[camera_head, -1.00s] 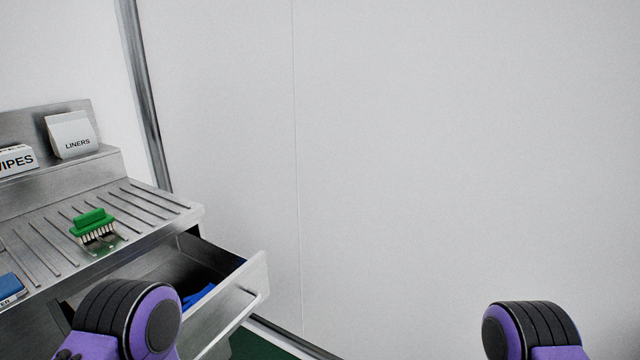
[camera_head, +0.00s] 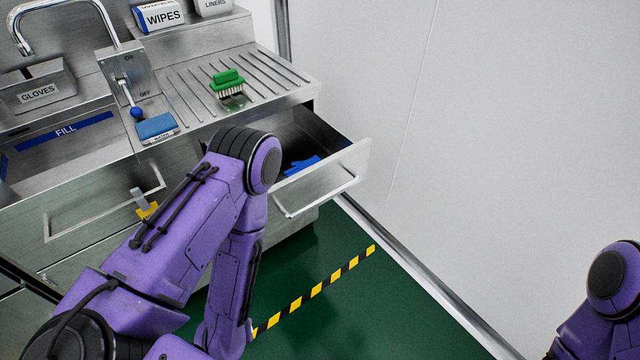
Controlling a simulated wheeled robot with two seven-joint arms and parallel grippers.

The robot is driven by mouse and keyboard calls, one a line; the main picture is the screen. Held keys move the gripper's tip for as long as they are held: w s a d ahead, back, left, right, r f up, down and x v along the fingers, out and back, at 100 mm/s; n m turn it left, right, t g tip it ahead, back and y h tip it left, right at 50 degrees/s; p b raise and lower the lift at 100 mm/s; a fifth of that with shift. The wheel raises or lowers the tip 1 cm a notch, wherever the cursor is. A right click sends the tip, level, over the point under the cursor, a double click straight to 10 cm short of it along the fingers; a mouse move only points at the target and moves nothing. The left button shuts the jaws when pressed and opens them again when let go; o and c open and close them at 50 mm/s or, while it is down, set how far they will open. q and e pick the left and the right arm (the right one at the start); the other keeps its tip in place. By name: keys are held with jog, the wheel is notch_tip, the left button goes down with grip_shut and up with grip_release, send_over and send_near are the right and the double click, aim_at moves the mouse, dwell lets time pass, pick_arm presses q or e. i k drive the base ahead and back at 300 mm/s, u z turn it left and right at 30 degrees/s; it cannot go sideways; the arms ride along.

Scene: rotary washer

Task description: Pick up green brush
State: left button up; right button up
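The green brush (camera_head: 228,83) has a green handle and pale bristles. It rests bristles down on the ribbed metal drainboard (camera_head: 190,92), towards its front edge. My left arm's purple links rise in front of the counter, and its elbow stands just below the brush in the picture, apart from it. The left gripper does not show. My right arm shows only at the lower right edge, and its gripper is out of the picture as well. Nothing covers the brush.
An open drawer (camera_head: 355,160) holding a blue item (camera_head: 302,163) juts out below the drainboard. A blue sponge (camera_head: 157,126), a lever (camera_head: 136,112), a faucet (camera_head: 62,8) and a wipes box (camera_head: 160,16) are left of or behind the brush. Green floor (camera_head: 350,310) lies clear at right.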

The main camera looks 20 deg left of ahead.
aim_at(228, 81)
jog(key=u, duration=1.55)
jog(key=k, duration=0.4)
jog(key=z, duration=1.25)
jog(key=i, duration=1.3)
jog(key=u, duration=0.85)
